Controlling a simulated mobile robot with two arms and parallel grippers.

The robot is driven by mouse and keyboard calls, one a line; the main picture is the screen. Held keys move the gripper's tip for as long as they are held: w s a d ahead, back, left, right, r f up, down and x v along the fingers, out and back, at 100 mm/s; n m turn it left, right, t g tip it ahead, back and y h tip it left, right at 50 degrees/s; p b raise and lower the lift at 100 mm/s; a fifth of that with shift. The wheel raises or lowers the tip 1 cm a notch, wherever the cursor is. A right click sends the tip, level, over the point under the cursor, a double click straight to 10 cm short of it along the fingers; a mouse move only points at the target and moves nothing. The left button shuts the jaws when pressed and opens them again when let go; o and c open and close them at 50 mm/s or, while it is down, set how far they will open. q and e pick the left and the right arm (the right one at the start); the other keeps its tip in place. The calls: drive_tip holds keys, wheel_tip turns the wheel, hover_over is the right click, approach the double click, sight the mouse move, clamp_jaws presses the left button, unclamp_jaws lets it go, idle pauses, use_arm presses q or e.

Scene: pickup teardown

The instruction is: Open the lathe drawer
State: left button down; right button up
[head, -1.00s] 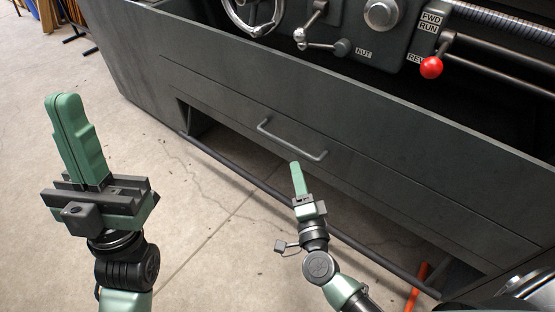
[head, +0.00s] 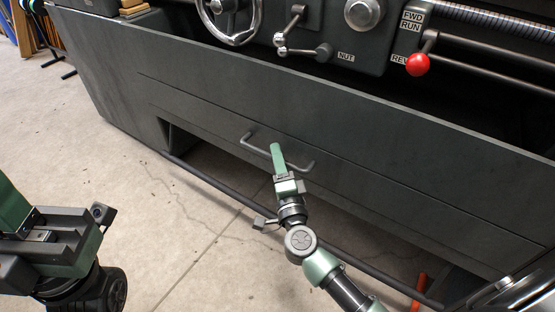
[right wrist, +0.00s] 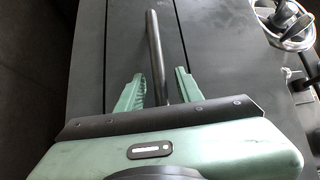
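The lathe drawer (head: 215,128) is a dark grey front panel low on the lathe, looking flush with the cabinet around it. Its bar handle (head: 249,140) runs slantwise across it in the head view. My right gripper (head: 277,148) is at the middle of the handle. In the right wrist view the handle bar (right wrist: 152,40) passes between my two green fingers (right wrist: 157,80), which stand apart with gaps beside the bar. My left gripper (head: 12,208) is at the lower left of the head view, partly cut off, away from the drawer; its finger gap is not visible.
Above the drawer are the lathe's handwheel (head: 229,18), a red-knobbed lever (head: 418,65) and other controls. A dark rail (head: 215,188) runs low along the lathe's front. An orange object (head: 418,290) is on the floor at lower right. Concrete floor (head: 160,215) lies open on the left.

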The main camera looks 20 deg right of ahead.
clamp_jaws()
idle(1.4)
